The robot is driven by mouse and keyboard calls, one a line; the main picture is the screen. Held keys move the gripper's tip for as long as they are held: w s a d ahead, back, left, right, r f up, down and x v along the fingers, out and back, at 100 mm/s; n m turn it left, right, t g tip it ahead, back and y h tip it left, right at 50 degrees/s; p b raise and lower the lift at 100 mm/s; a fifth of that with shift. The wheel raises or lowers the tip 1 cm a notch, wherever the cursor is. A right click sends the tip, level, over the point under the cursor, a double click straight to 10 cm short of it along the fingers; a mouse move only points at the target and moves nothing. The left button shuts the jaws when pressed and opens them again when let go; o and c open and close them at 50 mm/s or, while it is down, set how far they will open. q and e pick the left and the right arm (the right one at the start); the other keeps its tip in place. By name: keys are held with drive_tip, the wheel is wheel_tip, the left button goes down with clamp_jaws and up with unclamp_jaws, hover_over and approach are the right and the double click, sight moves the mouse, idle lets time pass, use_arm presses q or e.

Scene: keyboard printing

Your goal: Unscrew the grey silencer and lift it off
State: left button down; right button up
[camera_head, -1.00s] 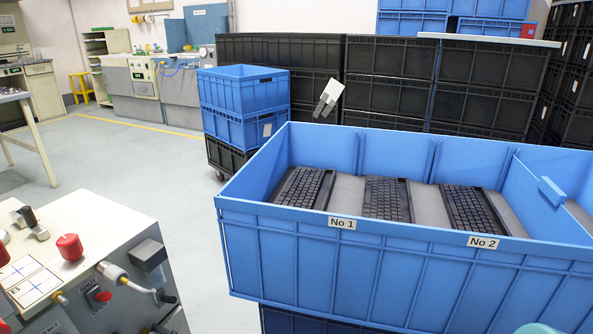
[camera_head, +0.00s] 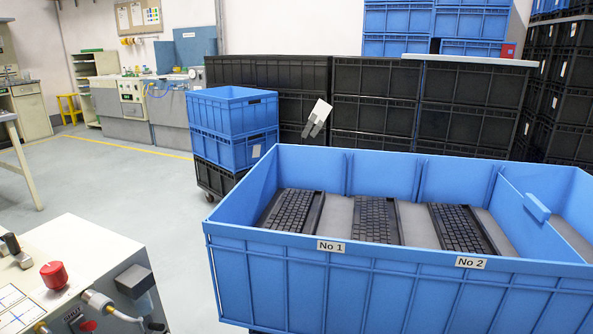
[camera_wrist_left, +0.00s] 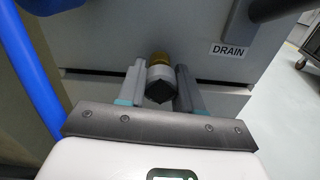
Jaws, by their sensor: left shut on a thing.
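The grey silencer (camera_wrist_left: 160,74) shows in the left wrist view as a short round piece with a dark angular end facing the camera. I cannot tell whether the two are still threaded together. My left gripper (camera_wrist_left: 160,69) is shut on the silencer, with one finger on each side. The head view shows neither my left gripper nor the silencer.
A blue pipe (camera_wrist_left: 38,90) runs close along the left of the wrist view. A DRAIN label (camera_wrist_left: 228,50) is right of the fitting. The head view shows a blue crate (camera_head: 400,295) of keyboards and a machine top with a red knob (camera_head: 54,275). Open floor (camera_head: 110,180) lies behind.

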use_arm(q)
drive_tip(key=shift+s+d, duration=0.2)
drive_tip(key=shift+d, duration=0.35)
drive_tip(key=shift+r, duration=0.1)
drive_tip(key=shift+s+d+r+p, duration=0.25)
drive_tip(key=shift+d+r+p, duration=0.2)
drive_tip(key=shift+d+p, duration=0.2)
drive_tip(key=shift+s+d+r+p, duration=0.3)
drive_tip(key=shift+d+r+p, duration=0.25)
drive_tip(key=shift+p, duration=0.25)
drive_tip(key=shift+s+d+r+p, duration=0.25)
drive_tip(key=shift+d+r+p, duration=0.15)
drive_tip(key=shift+d+p, duration=0.3)
